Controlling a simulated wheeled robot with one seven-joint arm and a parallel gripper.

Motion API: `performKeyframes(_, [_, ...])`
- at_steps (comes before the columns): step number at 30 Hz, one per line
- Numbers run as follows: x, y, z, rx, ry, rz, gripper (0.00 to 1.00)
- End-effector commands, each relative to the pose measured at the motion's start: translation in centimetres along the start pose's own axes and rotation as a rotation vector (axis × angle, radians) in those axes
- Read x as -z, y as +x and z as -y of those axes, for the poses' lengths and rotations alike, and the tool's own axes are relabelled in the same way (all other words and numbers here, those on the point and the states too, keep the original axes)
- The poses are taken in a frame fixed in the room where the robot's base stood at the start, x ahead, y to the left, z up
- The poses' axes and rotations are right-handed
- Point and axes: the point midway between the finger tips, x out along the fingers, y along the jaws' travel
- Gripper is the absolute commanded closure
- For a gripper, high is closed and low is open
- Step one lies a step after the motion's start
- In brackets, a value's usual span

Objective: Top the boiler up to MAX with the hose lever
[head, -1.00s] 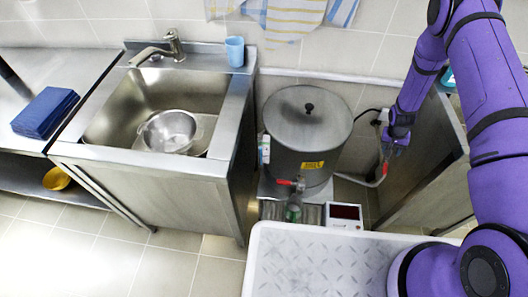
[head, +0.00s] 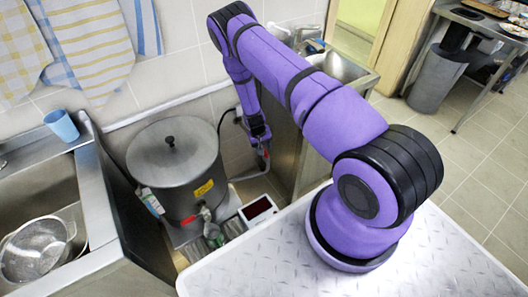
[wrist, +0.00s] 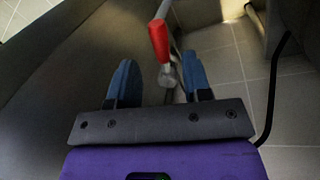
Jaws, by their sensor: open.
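The boiler (head: 172,170) is a grey lidded steel pot with a yellow label and a red-handled tap (head: 205,213) at its front. Its lid is on, so the water level is hidden. My gripper (head: 263,150) is to the right of the boiler, low by the wall. In the wrist view my gripper (wrist: 158,72) is open, with two blue fingers apart. The red hose lever (wrist: 159,40) stands ahead, roughly in line with the gap between the fingers, on a metal valve (wrist: 167,77). I cannot tell whether a finger touches it. The hose (head: 247,178) runs towards the boiler.
A box with a dark red display (head: 258,209) sits in front of the boiler. A sink unit (head: 100,195) with a colander (head: 38,250) and a blue cup (head: 61,125) is at left. A steel panel (wrist: 75,65) flanks the gripper closely in the wrist view.

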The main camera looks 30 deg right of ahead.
Motion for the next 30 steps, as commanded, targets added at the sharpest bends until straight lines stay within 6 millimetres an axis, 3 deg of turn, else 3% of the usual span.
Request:
performKeyframes(3, [-0.1,2.0,0.0,0.000,-0.001,0.001,0.55])
performKeyframes(9, [0.0,3.9,0.0,0.000,0.000,0.000,0.55])
performKeyframes(20, [0.0,4.4,0.0,0.000,0.000,0.000,0.55])
performKeyframes(21, [0.0,4.4,0.0,0.000,0.000,0.000,0.57])
performKeyframes(27, [0.0,4.4,0.0,0.000,0.000,0.000,1.00])
performKeyframes(30, [0.0,4.3,0.0,0.000,0.000,0.000,1.00])
